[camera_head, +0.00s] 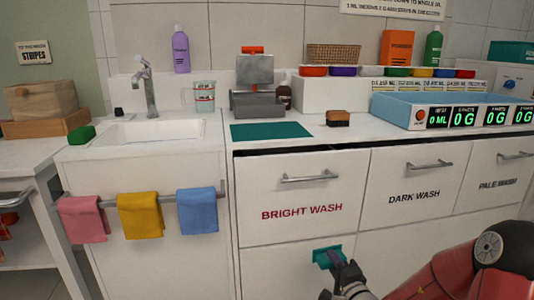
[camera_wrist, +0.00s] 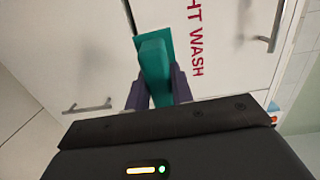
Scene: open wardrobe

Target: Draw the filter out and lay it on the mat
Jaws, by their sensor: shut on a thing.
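The filter is a teal piece with a flat plate and a grip block (camera_head: 322,254), at the white lower front beneath the BRIGHT WASH drawer. My gripper (camera_head: 335,264) is shut on its block. In the wrist view the filter (camera_wrist: 153,62) stands between the two dark fingers (camera_wrist: 158,88), its plate against or very near the white front. Any part behind the plate is hidden. The mat, probably the flat dark teal rectangle (camera_head: 271,131), lies bare on the countertop, above and left of my gripper, between the sink and a brown block.
The BRIGHT WASH drawer (camera_head: 304,194) has a protruding bar handle (camera_head: 310,178) above my gripper. A towel rail with pink, yellow and blue cloths (camera_head: 198,210) is to the left. A grey scale-like device (camera_head: 256,88) stands behind the mat; a brown block (camera_head: 338,118) sits right of it.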

